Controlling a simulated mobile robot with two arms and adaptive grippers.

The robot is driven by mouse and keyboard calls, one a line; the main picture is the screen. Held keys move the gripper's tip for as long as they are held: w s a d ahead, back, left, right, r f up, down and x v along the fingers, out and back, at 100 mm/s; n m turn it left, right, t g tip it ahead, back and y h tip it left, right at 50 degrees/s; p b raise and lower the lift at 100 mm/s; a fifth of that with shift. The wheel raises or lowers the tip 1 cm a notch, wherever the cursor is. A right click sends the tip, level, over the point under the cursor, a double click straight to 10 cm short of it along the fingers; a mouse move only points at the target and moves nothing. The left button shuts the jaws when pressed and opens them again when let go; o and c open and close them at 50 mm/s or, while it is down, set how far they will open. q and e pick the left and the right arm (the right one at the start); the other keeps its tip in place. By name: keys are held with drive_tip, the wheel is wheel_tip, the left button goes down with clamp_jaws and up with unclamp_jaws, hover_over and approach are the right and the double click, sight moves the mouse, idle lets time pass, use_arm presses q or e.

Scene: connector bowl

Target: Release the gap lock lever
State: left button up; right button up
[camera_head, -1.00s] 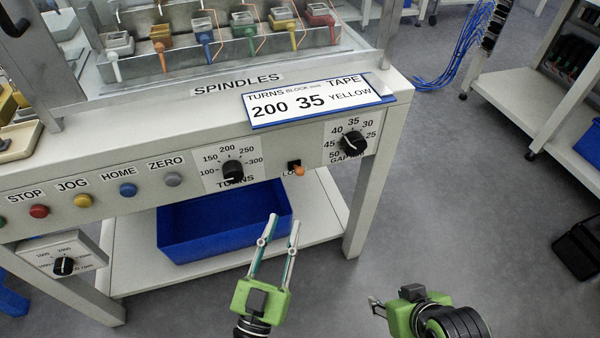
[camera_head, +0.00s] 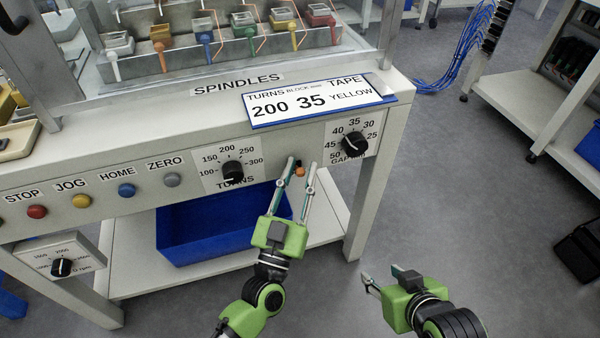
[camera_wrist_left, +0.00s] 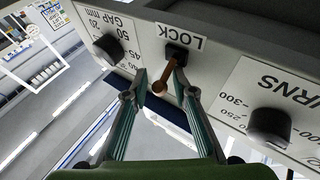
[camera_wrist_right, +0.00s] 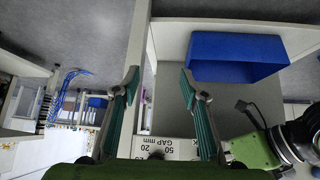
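The gap lock lever (camera_head: 300,172) is a short stalk with an orange ball end on the front panel, between the turns and gap knobs. In the left wrist view the lever (camera_wrist_left: 159,87) sticks out of a black socket beside the LOCK label and tilts. My left gripper (camera_head: 301,165) is open at the panel, with one finger on each side of the lever. In the left wrist view the right finger lies close to the stalk; I cannot tell whether it touches. My right gripper (camera_head: 383,275) is open and empty, low and away from the panel.
The turns knob (camera_head: 233,172) and gap knob (camera_head: 354,143) flank the lever. A card (camera_head: 318,100) reading 200, 35, YELLOW sits above. A blue bin (camera_head: 190,232) stands on the shelf below. Coloured buttons line the panel's left.

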use_arm(q)
clamp_jaws()
drive_tip(key=shift+r, duration=0.1)
drive_tip(key=p, duration=0.4)
drive_tip(key=shift+r+n+g+y+p, duration=0.3)
drive_tip(key=shift+r+n, duration=0.1)
use_arm(e)
drive_tip(key=s+d+f+g, duration=0.3)
drive_tip(key=s+g, duration=0.1)
drive_tip(key=s, duration=0.4)
use_arm(q)
drive_tip(key=p, duration=0.3)
drive_tip(key=shift+w+f+n+g, duration=0.1)
drive_tip(key=shift+n+g, duration=0.2)
drive_tip(key=shift+g, duration=0.1)
drive_tip(key=shift+y, duration=0.3)
use_arm(e)
wheel_tip(320, 180, down, 12)
drive_tip(key=g+h, duration=0.1)
drive_tip(key=shift+s+a, duration=0.25)
drive_tip(key=shift+s, duration=0.05)
drive_tip(key=shift+f, duration=0.1)
